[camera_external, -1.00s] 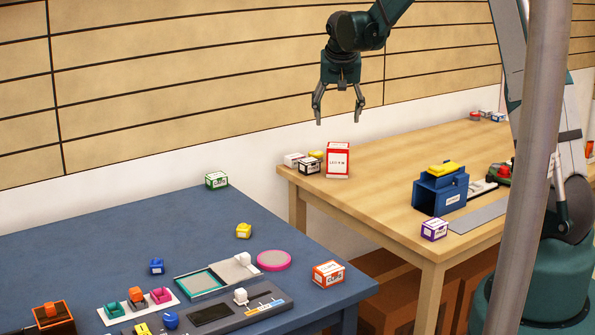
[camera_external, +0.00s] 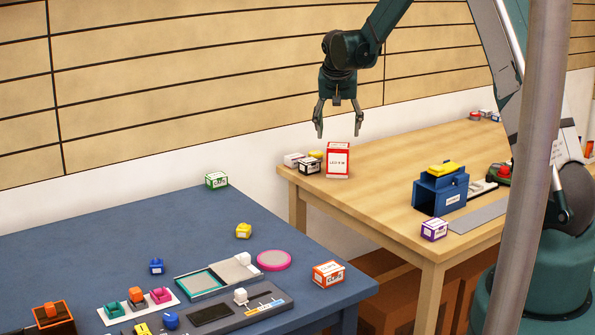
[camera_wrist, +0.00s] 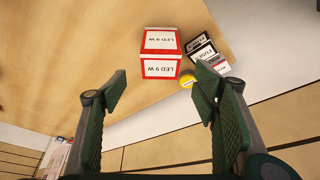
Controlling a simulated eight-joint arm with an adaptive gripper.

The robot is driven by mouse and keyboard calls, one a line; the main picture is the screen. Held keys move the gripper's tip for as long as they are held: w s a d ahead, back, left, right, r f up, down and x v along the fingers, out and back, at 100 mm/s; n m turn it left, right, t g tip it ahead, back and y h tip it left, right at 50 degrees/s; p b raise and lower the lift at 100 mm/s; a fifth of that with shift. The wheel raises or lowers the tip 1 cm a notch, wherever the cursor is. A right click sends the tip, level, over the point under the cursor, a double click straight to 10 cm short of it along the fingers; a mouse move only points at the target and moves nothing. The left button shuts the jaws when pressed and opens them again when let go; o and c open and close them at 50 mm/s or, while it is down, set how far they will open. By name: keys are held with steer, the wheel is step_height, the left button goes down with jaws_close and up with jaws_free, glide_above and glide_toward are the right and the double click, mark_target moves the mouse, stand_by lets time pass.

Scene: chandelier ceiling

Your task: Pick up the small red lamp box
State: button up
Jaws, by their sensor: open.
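The small red lamp box (camera_external: 337,161) is white with red edges and stands upright near the corner of the wooden table (camera_external: 385,180). In the wrist view the red lamp box (camera_wrist: 161,53) reads "LED 9 W" on two faces and lies ahead of my fingers, slightly left of the middle of the gap. My gripper (camera_external: 339,134) points down, open and empty, just above the box in the external view. Its fingers also show in the wrist view (camera_wrist: 160,95), apart, with nothing between them.
Black-and-white boxes (camera_external: 309,164) and a yellow item (camera_wrist: 187,80) stand close beside the lamp box. A blue holder (camera_external: 440,192) and a purple-edged box (camera_external: 434,229) are farther right. An orange-red box (camera_external: 328,273) lies on the blue table (camera_external: 120,228).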

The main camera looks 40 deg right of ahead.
mark_target(338, 145)
steer(key=shift+x, duration=1.3)
steer(key=shift+x, duration=2.6)
steer(key=c, duration=1)
